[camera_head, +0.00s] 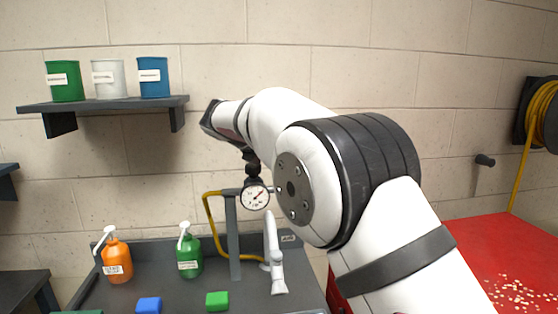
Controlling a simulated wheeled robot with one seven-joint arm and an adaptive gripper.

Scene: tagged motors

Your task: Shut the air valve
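A round white-faced pressure gauge (256,197) with a red needle stands by a grey post (233,235) at the back of the dark bench. A yellow hose (212,225) loops from the post's top down to the bench. The air valve's handle cannot be made out; it may be hidden behind the gauge or my gripper. My gripper (252,172) points down just above the gauge, mostly dark and small. I cannot tell whether it touches anything or whether its fingers are open. A pale grey nozzle-like tool (274,255) stands right of the post.
A shelf (105,104) with three cans is above left. A red table (500,240) and yellow hose reel (547,115) are right.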

